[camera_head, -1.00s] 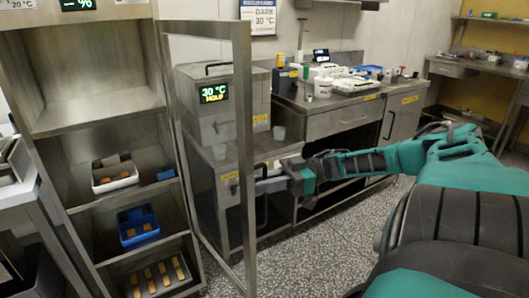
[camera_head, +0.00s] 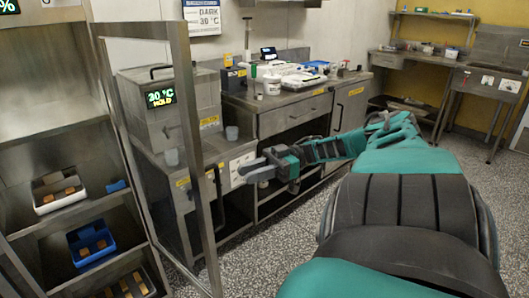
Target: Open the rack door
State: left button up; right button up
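The rack (camera_head: 44,130) stands at the left with its shelves exposed. Its framed, see-through door (camera_head: 187,120) stands swung out from the rack's right side. A dark curved handle (camera_head: 217,195) shows beside the door's free edge; I cannot tell for certain whether it is on the door or the cabinet behind. My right gripper (camera_head: 246,171) is right of the door edge and handle, apart from both in the picture. Its fingers look spread with nothing between them. My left gripper is not in view.
Rack shelves hold a white bin (camera_head: 59,192), a blue bin (camera_head: 92,243) and a dark tray (camera_head: 132,284). Speckled floor (camera_head: 250,265) is clear in front.

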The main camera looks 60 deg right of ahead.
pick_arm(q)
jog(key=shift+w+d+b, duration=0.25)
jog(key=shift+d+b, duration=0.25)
pick_arm(e)
jog(key=v, duration=0.4)
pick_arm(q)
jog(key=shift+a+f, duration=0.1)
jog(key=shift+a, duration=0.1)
